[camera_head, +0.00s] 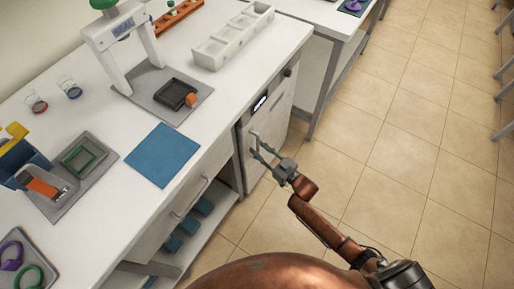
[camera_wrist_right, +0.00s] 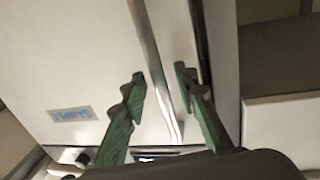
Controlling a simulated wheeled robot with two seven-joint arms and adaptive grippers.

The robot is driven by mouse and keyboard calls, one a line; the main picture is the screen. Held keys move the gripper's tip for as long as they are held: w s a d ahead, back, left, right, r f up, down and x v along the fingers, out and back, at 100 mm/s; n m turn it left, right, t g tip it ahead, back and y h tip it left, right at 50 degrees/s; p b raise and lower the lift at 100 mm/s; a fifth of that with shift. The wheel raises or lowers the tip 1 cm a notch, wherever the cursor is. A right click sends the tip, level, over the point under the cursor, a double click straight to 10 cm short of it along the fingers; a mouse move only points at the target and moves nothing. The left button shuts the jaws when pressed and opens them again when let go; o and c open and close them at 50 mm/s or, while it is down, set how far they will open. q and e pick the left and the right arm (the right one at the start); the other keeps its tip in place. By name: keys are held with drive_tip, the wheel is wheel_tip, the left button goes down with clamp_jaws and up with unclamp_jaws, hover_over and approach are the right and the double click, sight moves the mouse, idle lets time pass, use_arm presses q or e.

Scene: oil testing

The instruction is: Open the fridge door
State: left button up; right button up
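The fridge (camera_head: 280,112) is a pale cabinet under the white counter, with a small dark display and a knob along its top. Its door looks shut. In the right wrist view the pale door (camera_wrist_right: 85,60) carries a blue label, and a long metal handle (camera_wrist_right: 150,50) runs down it. My right gripper (camera_head: 260,149) is at the fridge front by the handle. Its green fingers (camera_wrist_right: 162,82) are apart, one on each side of the handle; I cannot tell whether they touch it. My left gripper is not in view.
The counter (camera_head: 215,95) above holds a white rack (camera_head: 233,38), a press-like stand (camera_head: 125,45), a blue mat (camera_head: 162,155) and trays. A drawer with a handle (camera_head: 190,198) and open shelves are left of the fridge. The tiled floor (camera_head: 400,130) to the right is clear.

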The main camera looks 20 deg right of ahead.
drive_tip(key=shift+w+a, duration=0.15)
drive_tip(key=shift+w, duration=0.2)
drive_tip(key=shift+c, duration=0.3)
clamp_jaws()
